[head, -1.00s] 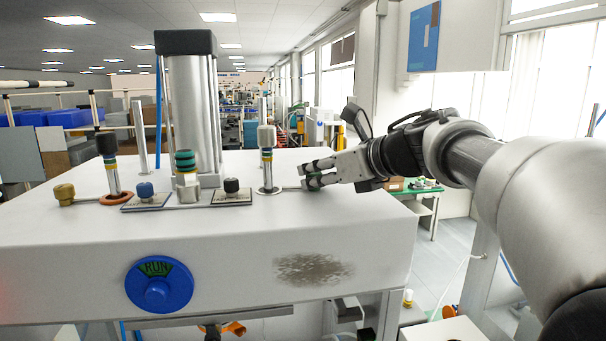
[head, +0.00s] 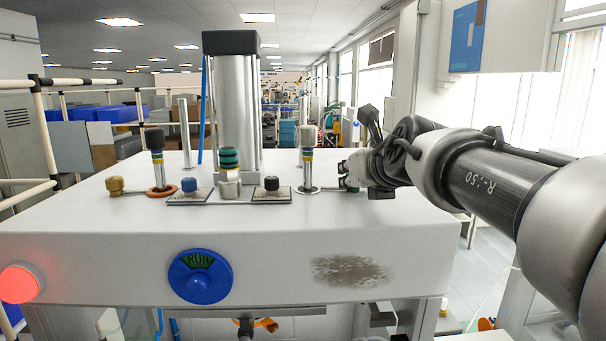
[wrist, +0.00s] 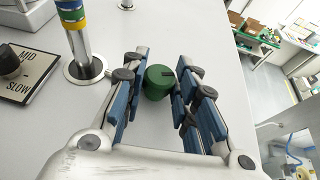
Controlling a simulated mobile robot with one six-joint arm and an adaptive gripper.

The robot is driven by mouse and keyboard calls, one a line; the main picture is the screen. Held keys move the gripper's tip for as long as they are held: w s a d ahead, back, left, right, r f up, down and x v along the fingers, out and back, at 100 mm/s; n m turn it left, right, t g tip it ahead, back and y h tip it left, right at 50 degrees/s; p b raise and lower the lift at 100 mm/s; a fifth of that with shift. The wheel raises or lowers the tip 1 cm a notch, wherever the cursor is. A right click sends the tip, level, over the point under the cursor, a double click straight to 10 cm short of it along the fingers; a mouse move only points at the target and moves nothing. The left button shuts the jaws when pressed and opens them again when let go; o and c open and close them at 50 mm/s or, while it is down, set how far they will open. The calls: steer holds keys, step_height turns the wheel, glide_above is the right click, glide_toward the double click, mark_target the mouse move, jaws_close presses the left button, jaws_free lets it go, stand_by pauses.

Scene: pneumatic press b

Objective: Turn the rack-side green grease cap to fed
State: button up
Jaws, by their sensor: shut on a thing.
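The green grease cap (wrist: 158,82) is a short round knob with a dark line on its top, at the right end of the white press top. In the wrist view it sits between the two blue-padded fingers of my gripper (wrist: 160,70). My gripper is shut on the cap. In the head view my gripper (head: 348,178) is at the right of the press top, beside a banded post (head: 307,172), and hides most of the cap. The cap's fed marking cannot be made out.
A brass knob (head: 115,185), a blue knob (head: 190,185) and a black knob (head: 271,184) stand along the press top. A tall cylinder (head: 238,110) rises behind them. A blue RUN dial (head: 200,275) and a lit red lamp (head: 20,283) are on the front.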

stand_by(0.5)
steer(key=o, duration=1)
steer(key=shift+d, duration=0.1)
steer(key=shift+o, duration=0.2)
steer(key=v, duration=1.2)
